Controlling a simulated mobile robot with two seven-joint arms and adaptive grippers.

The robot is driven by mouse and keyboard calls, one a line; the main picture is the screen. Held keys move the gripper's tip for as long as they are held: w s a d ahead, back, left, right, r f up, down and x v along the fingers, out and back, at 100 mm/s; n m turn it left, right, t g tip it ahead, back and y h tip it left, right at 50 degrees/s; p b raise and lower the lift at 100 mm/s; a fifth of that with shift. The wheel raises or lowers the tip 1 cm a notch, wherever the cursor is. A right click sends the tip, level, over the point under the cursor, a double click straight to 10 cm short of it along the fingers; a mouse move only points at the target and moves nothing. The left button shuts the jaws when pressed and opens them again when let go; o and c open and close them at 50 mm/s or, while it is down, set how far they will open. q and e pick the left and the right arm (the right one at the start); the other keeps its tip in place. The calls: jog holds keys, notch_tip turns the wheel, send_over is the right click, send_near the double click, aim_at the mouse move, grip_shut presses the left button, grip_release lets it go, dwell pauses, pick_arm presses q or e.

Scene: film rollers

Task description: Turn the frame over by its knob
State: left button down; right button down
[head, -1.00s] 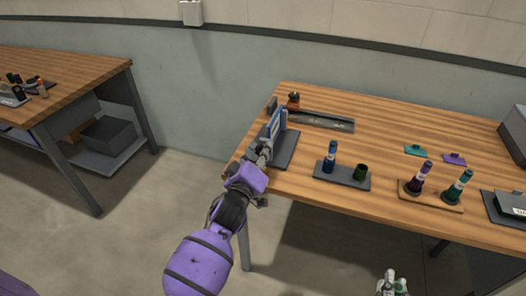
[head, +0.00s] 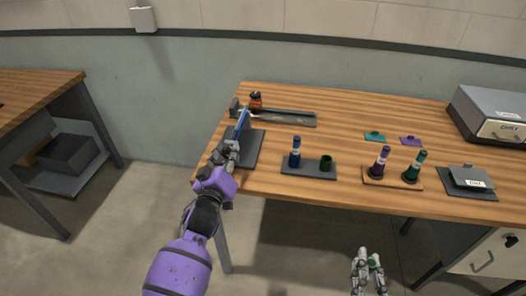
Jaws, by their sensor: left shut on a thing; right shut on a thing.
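The frame (head: 243,121) is a thin panel with a blue edge, standing nearly edge-on above a dark base plate (head: 251,147) at the table's left end. My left gripper (head: 231,150) is at the near end of the frame, shut on its knob, which the fingers hide. My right gripper (head: 368,266) is low in the view, in front of the table's near edge. It is shut on a small pale green and white thing, mostly hidden by its fingers.
A long grey tray (head: 285,118) and an orange-topped bottle (head: 255,100) are behind the frame. To the right are a blue roller (head: 295,153) on a dark holder, purple (head: 380,162) and green (head: 414,167) rollers on a wooden one, and a grey box (head: 490,110).

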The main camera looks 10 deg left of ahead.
pick_arm(q)
jog(key=m, duration=0.2)
jog(key=r+m, duration=0.1)
jog(key=shift+w+d+m+p, duration=0.1)
jog(key=shift+d+m+p, duration=0.2)
jog(key=shift+m, duration=0.1)
pick_arm(e)
jog(key=shift+w+r, duration=0.15)
jog(key=shift+r, duration=0.65)
pick_arm(q)
jog(key=m, duration=0.3)
jog(key=shift+f+m, duration=0.2)
jog(key=shift+m, duration=0.1)
pick_arm(e)
jog(key=shift+r, duration=0.35)
pick_arm(q)
jog(key=m, duration=0.3)
jog(key=shift+f+m, duration=0.2)
jog(key=shift+m, duration=0.1)
pick_arm(e)
jog(key=shift+r, duration=0.1)
pick_arm(q)
jog(key=shift+f+m, duration=0.2)
jog(key=shift+m, duration=1.4)
jog(key=shift+f, duration=0.1)
